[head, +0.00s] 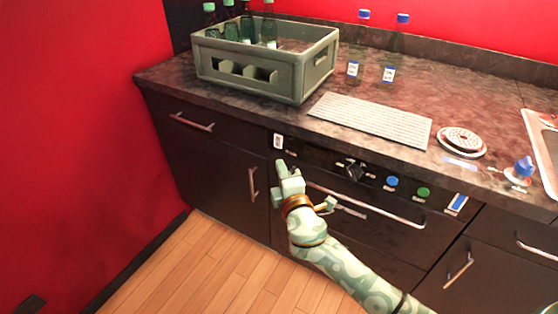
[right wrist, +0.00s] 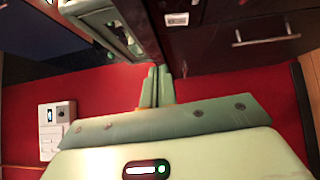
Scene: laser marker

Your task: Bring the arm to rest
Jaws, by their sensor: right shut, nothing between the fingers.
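My right arm (head: 345,270) comes in from the lower right in the head view, with a pale green patterned cover. My right gripper (head: 281,172) is in front of the dark cabinet fronts, below the counter edge and near a small white label. In the right wrist view its two fingers (right wrist: 157,88) are together, with nothing between them. My left gripper does not show in either view.
A grey-green crate (head: 300,80) with several bottles stands on the dark counter (head: 165,75). Two blue-capped bottles (head: 355,62), a white ribbed mat (head: 372,120) and a round drain piece (head: 463,140) are also there. An oven handle (head: 370,207) juts out near my arm. The wooden floor (head: 200,270) is clear.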

